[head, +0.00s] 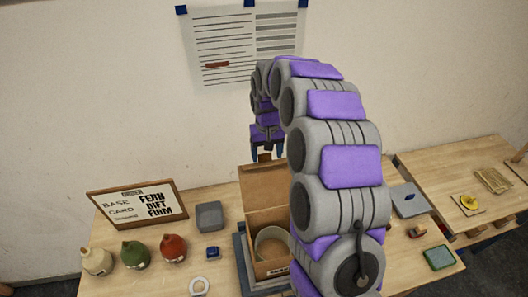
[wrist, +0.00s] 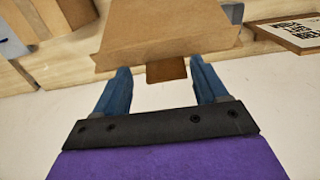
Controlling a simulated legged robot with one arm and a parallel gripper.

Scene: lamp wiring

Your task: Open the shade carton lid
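The shade carton (head: 267,235) is a brown cardboard box on the table, partly hidden by my arm. Its lid (head: 264,186) stands raised at the back of the box, and a pale round shade (head: 272,243) shows inside. In the wrist view the lid (wrist: 168,38) fills the top middle, with a darker brown tab (wrist: 166,70) at its edge. My gripper (head: 267,153) is just above the lid's upper edge. In the wrist view its blue fingers (wrist: 160,75) are spread, with the tab between them and a gap on each side.
A framed order card (head: 137,204), a grey box (head: 209,216) and several bottles (head: 135,254) stand left of the carton. A small blue block (head: 212,252) and a white ring (head: 199,286) lie nearby. A second table (head: 450,180) is at right.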

